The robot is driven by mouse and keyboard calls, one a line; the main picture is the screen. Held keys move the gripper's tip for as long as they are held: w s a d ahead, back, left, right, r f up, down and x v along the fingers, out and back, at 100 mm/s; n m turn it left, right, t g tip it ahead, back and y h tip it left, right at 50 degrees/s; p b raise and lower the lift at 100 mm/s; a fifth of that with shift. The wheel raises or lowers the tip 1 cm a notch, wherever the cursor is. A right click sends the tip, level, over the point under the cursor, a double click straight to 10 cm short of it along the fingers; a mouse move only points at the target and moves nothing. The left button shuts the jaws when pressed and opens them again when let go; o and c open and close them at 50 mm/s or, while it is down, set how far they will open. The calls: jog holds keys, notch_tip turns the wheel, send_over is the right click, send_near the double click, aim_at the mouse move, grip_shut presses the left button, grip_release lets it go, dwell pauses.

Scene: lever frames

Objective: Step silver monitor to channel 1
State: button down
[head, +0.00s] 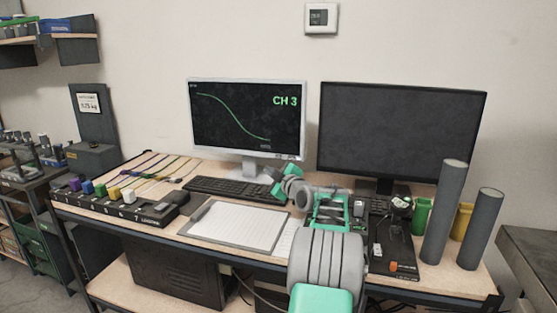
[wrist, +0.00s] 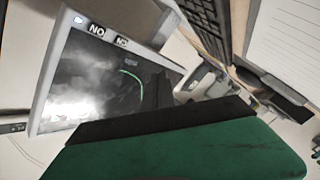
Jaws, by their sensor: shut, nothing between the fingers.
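The silver monitor (head: 247,118) stands at the back of the desk, left of centre, its dark screen showing a green curve and "CH 3" in the head view.
A black monitor (head: 400,125) with a blank screen stands at the right. A keyboard (head: 230,189) and a clipboard (head: 234,226) lie before the silver monitor. Two grey cylinders (head: 446,212) stand at the right edge. A black box with coloured blocks (head: 122,205) is at the left.

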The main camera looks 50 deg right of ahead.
aim_at(279, 157)
jog(key=w+d+p, duration=0.4)
jog(key=d+p, duration=0.1)
jog(key=d, duration=0.2)
jog(key=shift+d, duration=0.4)
jog(key=shift+w+d, duration=0.1)
dwell(1.8)
jog(key=shift+w+d, duration=0.15)
jog(key=shift+d, duration=0.1)
